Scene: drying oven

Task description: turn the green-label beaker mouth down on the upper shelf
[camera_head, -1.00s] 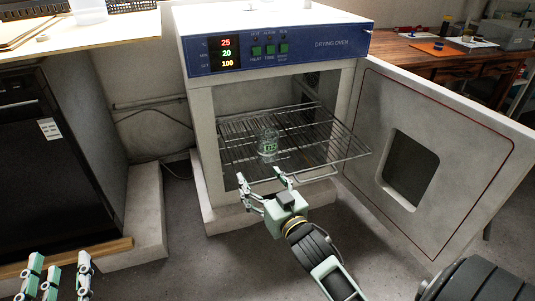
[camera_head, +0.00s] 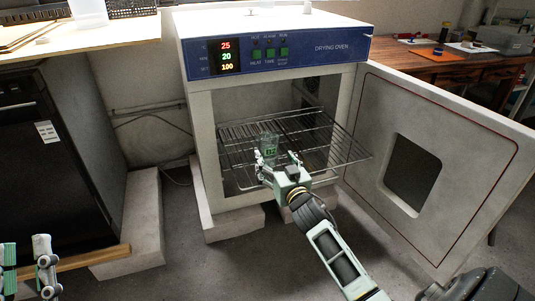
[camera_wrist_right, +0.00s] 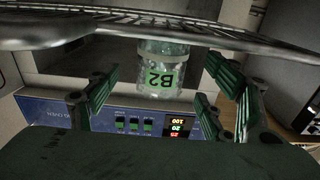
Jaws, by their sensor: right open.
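The green-label beaker (camera_head: 267,146) is clear glass and stands on the wire shelf (camera_head: 335,153), which sticks out of the oven. My left gripper (camera_head: 30,265) shows only in part at the bottom left, away from the oven.
The drying oven (camera_head: 273,50) has its door (camera_head: 450,150) swung open to the right. The shelf is bare on the beaker's right. A light tabletop (camera_head: 120,30) is at the upper left above a black cabinet (camera_head: 60,140). A wooden table (camera_head: 430,65) is behind the door.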

